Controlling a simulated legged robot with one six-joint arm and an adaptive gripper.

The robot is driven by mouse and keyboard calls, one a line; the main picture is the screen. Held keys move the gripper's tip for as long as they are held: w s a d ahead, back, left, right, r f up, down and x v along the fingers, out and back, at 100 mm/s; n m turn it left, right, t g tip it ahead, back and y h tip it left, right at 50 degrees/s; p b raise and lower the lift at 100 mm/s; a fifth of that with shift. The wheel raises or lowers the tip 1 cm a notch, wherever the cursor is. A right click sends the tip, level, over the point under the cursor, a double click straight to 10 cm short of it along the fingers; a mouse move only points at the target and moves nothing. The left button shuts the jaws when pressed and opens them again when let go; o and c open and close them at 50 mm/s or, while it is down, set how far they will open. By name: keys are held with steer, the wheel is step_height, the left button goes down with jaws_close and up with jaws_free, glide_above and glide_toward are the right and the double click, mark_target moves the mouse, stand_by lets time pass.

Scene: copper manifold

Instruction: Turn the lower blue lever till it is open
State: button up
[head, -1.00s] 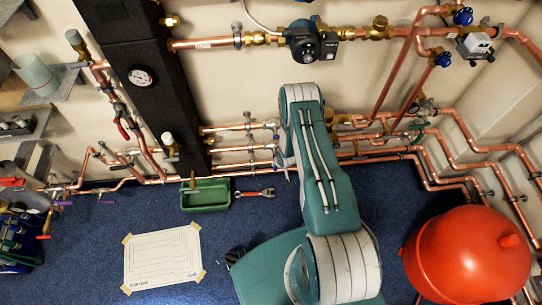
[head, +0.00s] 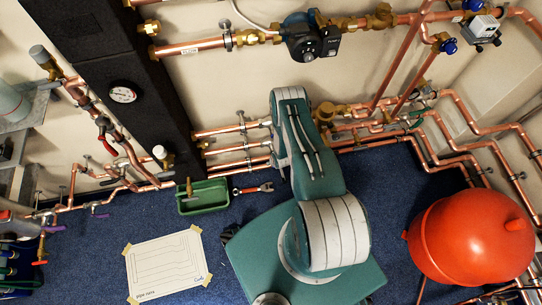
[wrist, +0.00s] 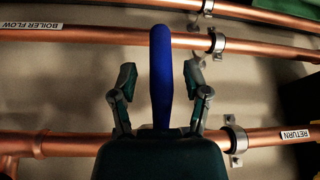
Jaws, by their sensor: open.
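The blue lever (wrist: 161,58) stands upright in the wrist view, at right angles to the copper pipes. It crosses in front of the pipe labelled BOILER FLOW (wrist: 85,36). Its lower end is hidden behind the dark body of my gripper. My gripper (wrist: 159,76) is open, with one finger on each side of the lever and a visible gap to both. The pipe labelled RETURN (wrist: 270,138) runs across lower down, partly hidden by my gripper. In the head view my own arm hides the lever and most of my gripper.
In the head view a green tray (head: 204,209) and a red-handled wrench (head: 253,189) lie on the blue floor by the wall. A red tank (head: 470,250) stands at right. A taped paper sheet (head: 166,265) lies on the floor. A pump (head: 308,36) is above.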

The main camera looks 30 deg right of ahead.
steer(key=shift+a, duration=0.1)
jaws_close()
